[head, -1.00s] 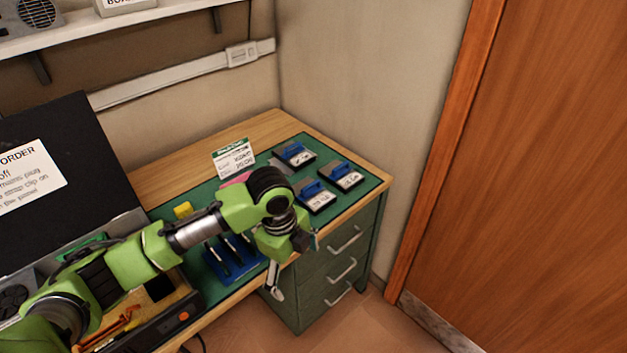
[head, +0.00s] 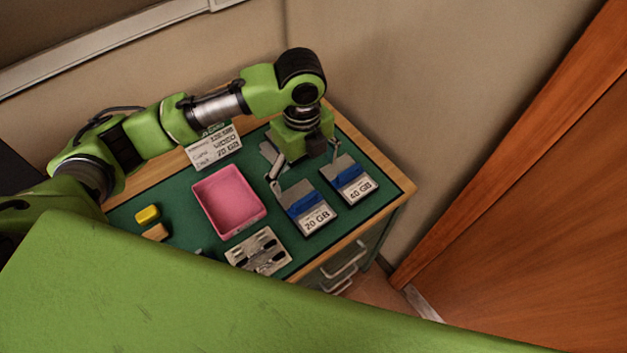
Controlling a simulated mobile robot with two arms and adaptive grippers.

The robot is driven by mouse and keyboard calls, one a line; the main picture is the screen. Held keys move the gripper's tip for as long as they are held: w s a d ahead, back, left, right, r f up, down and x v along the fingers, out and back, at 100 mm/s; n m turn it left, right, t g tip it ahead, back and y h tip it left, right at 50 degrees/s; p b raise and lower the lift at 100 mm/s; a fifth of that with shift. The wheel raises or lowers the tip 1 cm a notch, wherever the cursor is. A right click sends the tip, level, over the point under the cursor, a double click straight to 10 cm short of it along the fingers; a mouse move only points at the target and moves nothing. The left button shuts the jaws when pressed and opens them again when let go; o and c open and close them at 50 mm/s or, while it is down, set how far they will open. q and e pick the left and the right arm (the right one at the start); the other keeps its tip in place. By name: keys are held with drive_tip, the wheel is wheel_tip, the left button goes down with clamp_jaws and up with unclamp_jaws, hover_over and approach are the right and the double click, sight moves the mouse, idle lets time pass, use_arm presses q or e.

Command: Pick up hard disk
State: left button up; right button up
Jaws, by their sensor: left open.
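Two hard disks with blue blocks on them lie on the green mat (head: 172,182). The one labelled 20 GB (head: 316,220) is nearer, and the one labelled 40 GB (head: 359,190) is to its right. My left gripper (head: 305,170) points down over the mat just behind these two disks, with its fingers spread apart and nothing visible between them. The spot under its palm is hidden, so I cannot tell whether another disk lies there. A card (head: 214,147) behind the mat reads 20 GB on its lowest line. My right gripper is not in view.
A pink tray (head: 228,201) sits left of the disks, with a metal plate (head: 258,252) in front of it. A yellow block (head: 147,214) lies farther left. Walls close off the back, and a wooden door (head: 530,220) is at right. A green surface hides the lower left.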

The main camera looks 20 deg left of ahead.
sight(306, 200)
use_arm(q)
drive_tip(key=f, duration=0.1)
drive_tip(key=s+f, duration=0.1)
drive_tip(key=f, duration=0.1)
drive_tip(key=f+p, duration=0.1)
drive_tip(key=f, duration=0.1)
drive_tip(key=shift+s+f, duration=0.2)
drive_tip(key=shift+s, duration=0.2)
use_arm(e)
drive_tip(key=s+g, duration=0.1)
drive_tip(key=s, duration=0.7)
use_arm(q)
drive_tip(key=f, duration=0.1)
drive_tip(key=f+p, duration=0.1)
drive_tip(key=f, duration=0.2)
drive_tip(key=shift+w+d+f, duration=0.1)
drive_tip(key=shift+w+f, duration=0.1)
drive_tip(key=shift+w, duration=0.2)
wheel_tip(306, 200, down, 4)
drive_tip(key=shift+w+r+p, duration=0.1)
drive_tip(key=shift+r+p, duration=0.15)
drive_tip(key=shift+p, duration=0.25)
drive_tip(key=c, duration=0.9)
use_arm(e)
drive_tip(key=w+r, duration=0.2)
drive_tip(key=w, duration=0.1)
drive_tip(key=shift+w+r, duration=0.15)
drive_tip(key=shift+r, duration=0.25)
